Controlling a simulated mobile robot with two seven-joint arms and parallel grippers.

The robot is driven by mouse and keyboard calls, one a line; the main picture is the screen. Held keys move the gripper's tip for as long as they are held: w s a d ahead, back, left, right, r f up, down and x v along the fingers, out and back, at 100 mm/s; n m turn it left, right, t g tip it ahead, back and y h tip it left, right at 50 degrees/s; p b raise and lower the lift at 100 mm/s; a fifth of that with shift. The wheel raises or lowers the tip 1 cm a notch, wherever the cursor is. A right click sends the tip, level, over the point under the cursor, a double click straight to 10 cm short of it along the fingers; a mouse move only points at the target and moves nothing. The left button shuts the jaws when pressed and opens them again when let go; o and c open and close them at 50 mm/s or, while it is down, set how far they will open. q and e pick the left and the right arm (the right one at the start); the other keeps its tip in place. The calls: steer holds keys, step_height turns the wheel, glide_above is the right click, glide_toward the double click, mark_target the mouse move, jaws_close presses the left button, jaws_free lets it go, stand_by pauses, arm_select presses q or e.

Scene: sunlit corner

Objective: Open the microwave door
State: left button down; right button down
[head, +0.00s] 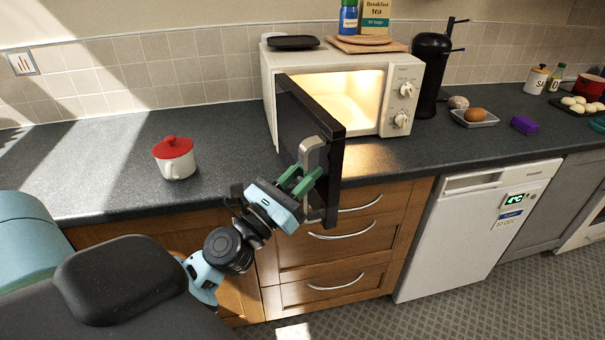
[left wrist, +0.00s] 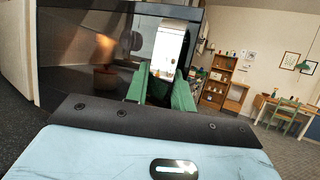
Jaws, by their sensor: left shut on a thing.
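The white microwave (head: 405,80) stands on the dark counter against the tiled wall. Its lit, empty-looking inside shows. The black door (head: 300,118) is swung well out from the front, its free edge over the counter's front. My left gripper (head: 307,180) has its green fingers shut on the grey door handle (head: 310,152) near the door's free edge. In the left wrist view the glossy door (left wrist: 85,65) fills the left side, with the handle (left wrist: 170,45) between the fingers (left wrist: 160,90). My right gripper is not in view.
A white pot with a red lid (head: 175,158) stands on the counter left of the door. A black machine (head: 430,70) and a tray with a brown item (head: 476,116) stand to the right. Drawers (head: 335,245) and a white appliance (head: 460,225) are below.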

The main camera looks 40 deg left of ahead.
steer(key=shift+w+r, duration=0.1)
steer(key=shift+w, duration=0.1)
arm_select(q)
steer(key=c, duration=1.2)
jaws_free()
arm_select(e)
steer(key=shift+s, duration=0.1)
arm_select(q)
steer(key=shift+s+f, duration=0.3)
steer(key=b+v, duration=0.3)
steer(key=v, duration=0.4)
steer(key=shift+r+b, duration=0.2)
steer(key=shift+b, duration=0.2)
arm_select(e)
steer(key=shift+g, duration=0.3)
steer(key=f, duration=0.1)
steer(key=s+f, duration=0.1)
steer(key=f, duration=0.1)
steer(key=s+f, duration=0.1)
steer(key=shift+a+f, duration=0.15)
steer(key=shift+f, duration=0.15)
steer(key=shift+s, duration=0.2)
